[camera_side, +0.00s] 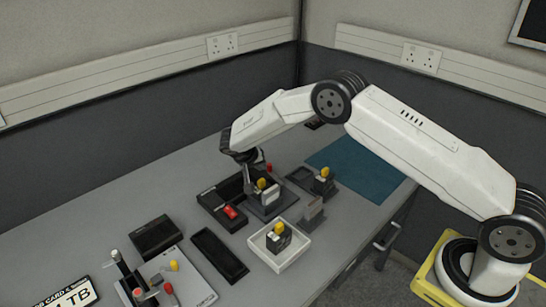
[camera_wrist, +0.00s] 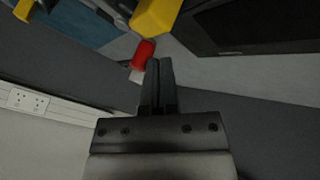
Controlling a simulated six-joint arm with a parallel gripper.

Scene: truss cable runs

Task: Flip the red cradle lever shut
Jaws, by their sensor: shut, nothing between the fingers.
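A red-tipped lever (camera_wrist: 143,54) with a pale shaft shows in the wrist view just left of my fingertips; I cannot tell if they touch. A red tip (camera_side: 268,168) shows in the side view just right of my gripper, behind a yellow knob, and looks like the same lever. The yellow knob (camera_side: 261,183) is on a grey cradle block (camera_side: 270,204); a large yellow part (camera_wrist: 155,15) also shows in the wrist view. My gripper (camera_side: 248,186) is shut and empty, low beside the cradle; it also shows in the wrist view (camera_wrist: 159,62). The lever's base is hidden.
A black tray (camera_side: 210,202) holding a red piece (camera_side: 231,212) lies left of the cradle. A white tray (camera_side: 290,256) with a yellow-topped block is in front. Another fixture (camera_side: 180,275) with red and yellow levers stands front left. A blue mat (camera_side: 360,170) lies right.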

